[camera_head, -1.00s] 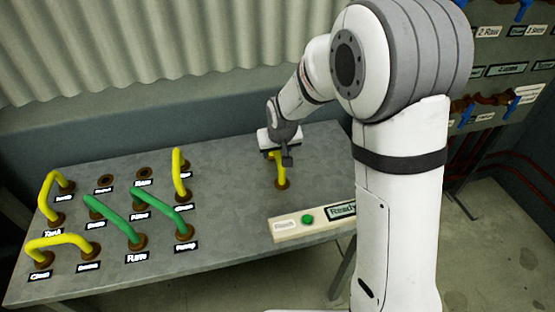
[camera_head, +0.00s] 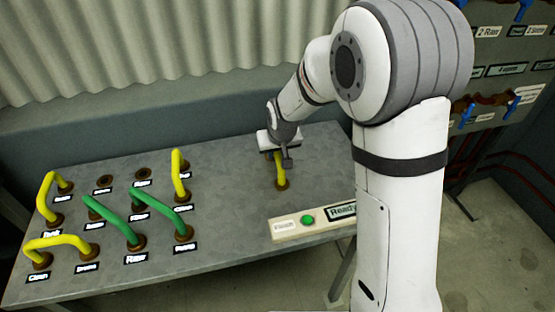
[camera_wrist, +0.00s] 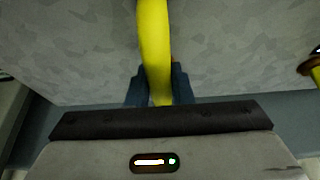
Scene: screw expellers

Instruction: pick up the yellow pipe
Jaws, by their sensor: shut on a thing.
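A yellow pipe (camera_head: 281,173) stands on the right part of the grey table, its near end at a brown socket. My gripper (camera_head: 284,158) is at the top of this pipe. In the wrist view the yellow pipe (camera_wrist: 154,45) runs down between the two dark fingers (camera_wrist: 158,88), which are shut on it. The pipe's far end is hidden by my gripper. Other yellow pipes stand at the left of the table: one at the back left (camera_head: 47,196), one at the front left (camera_head: 58,242) and one upright-looking one (camera_head: 178,174) near the middle.
Two green pipes (camera_head: 115,220) (camera_head: 160,210) stand among the left sockets. Two empty brown sockets (camera_head: 105,181) are at the back. A panel with a green button (camera_head: 307,219) and a "Ready" sign lies at the table's front right. The table (camera_head: 232,190) is bare between the pipe groups.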

